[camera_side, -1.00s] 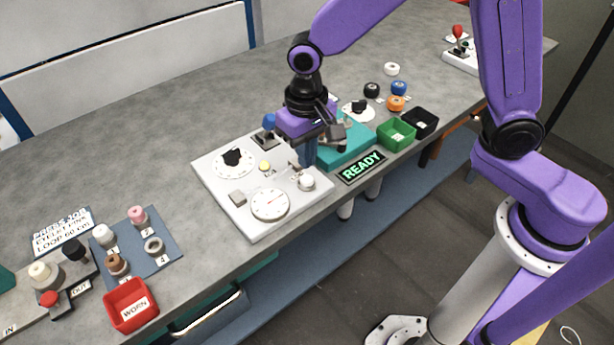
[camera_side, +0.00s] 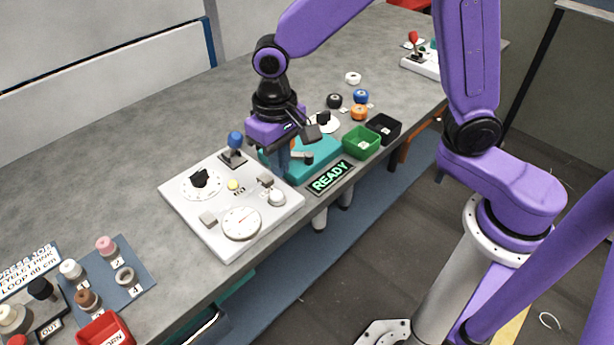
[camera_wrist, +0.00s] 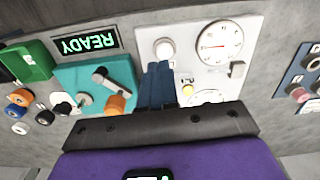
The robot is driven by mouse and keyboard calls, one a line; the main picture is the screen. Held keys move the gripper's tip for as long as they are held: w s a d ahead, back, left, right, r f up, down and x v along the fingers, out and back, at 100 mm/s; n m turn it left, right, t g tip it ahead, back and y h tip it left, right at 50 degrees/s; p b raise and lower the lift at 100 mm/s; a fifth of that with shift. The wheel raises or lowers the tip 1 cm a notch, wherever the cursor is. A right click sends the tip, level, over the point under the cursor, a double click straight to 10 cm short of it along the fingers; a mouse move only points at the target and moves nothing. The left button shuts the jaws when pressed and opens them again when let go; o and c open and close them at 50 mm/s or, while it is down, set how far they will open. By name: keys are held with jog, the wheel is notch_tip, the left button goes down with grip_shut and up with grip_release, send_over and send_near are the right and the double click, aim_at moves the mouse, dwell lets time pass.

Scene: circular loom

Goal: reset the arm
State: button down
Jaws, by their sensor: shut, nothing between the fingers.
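My gripper (camera_side: 281,168) is shut and empty, its blue fingers pointing down above the border between the white control panel (camera_side: 190,215) and the teal machine base (camera_side: 318,158). In the wrist view the shut fingers (camera_wrist: 157,82) hang between the teal base (camera_wrist: 70,78) and the panel (camera_wrist: 190,75). The panel carries a dial gauge (camera_side: 241,223), a black knob (camera_side: 200,178), a blue-topped lever (camera_side: 235,140), a yellow button (camera_side: 233,185) and a round white knob (camera_side: 277,197). The fingers hide part of the teal base's near end in the side view.
A green READY sign (camera_side: 331,177) lies in front of the teal base. Green (camera_side: 361,142) and black (camera_side: 385,128) bins and several spools stand to the right. A blue mat (camera_side: 140,275) with spools and a red bin (camera_side: 105,330) are at left. The back of the bench is clear.

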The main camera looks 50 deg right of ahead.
jog(key=s+d+r+n, duration=0.2)
jog(key=s+d+n, duration=0.4)
jog(key=s, duration=0.4)
jog(key=s+d+r+n, duration=0.2)
jog(key=s+d+n, duration=0.4)
jog(key=s+d, duration=0.3)
jog(key=shift+s+d, duration=0.3)
jog(key=shift+s, duration=0.4)
